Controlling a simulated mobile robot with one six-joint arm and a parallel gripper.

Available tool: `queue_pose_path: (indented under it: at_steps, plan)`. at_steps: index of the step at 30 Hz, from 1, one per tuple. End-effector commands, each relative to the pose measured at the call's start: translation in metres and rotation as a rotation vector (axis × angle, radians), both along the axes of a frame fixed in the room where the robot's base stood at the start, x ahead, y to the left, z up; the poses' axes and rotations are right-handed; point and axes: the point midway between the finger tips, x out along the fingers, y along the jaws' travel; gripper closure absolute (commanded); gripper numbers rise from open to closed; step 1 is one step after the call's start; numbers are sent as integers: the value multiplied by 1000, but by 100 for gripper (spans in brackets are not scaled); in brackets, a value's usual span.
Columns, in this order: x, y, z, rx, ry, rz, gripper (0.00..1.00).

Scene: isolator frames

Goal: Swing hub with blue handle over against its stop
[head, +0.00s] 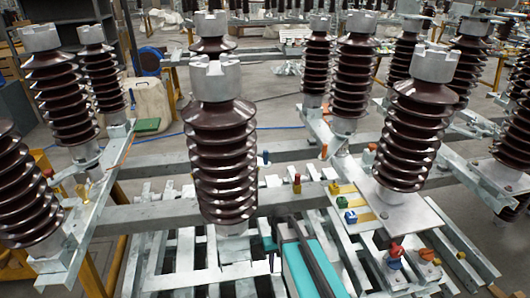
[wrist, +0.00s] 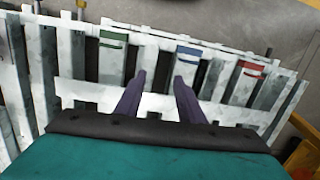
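Several small fittings carry blue in the head view: a blue-topped peg (head: 265,157) on the rear beam, a small blue block (head: 350,217) beside yellow strips, and a red-and-blue knob (head: 395,254) at the front right. I cannot tell which is the hub with the blue handle; no stop is clearly visible. My gripper (wrist: 160,82) shows two dark fingers, apart and empty, over pale metal slats in the wrist view. A slat with a blue band (wrist: 188,52) lies beyond the right finger. My teal gripper body also shows at the bottom of the head view.
Tall brown ribbed insulators (head: 221,160) stand around the work area, with another at right (head: 414,130). In the wrist view, a green-banded slat (wrist: 113,40) is left and a red-banded one (wrist: 250,70) right. A grey beam (head: 150,213) crosses behind the slats.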

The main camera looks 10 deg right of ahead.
Motion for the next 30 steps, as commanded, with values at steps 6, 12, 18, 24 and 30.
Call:
queue_pose_path:
  at_steps: [6, 12, 18, 24, 30]
  plan:
    - [56, -1, 68, 7, -86, 13, 65]
    - [97, -3, 131, 13, -161, 24, 65]
    - [133, -4, 199, 16, -234, 38, 65]
    - [164, -6, 272, 18, -310, 51, 65]
    - [188, -7, 348, 18, -383, 67, 65]
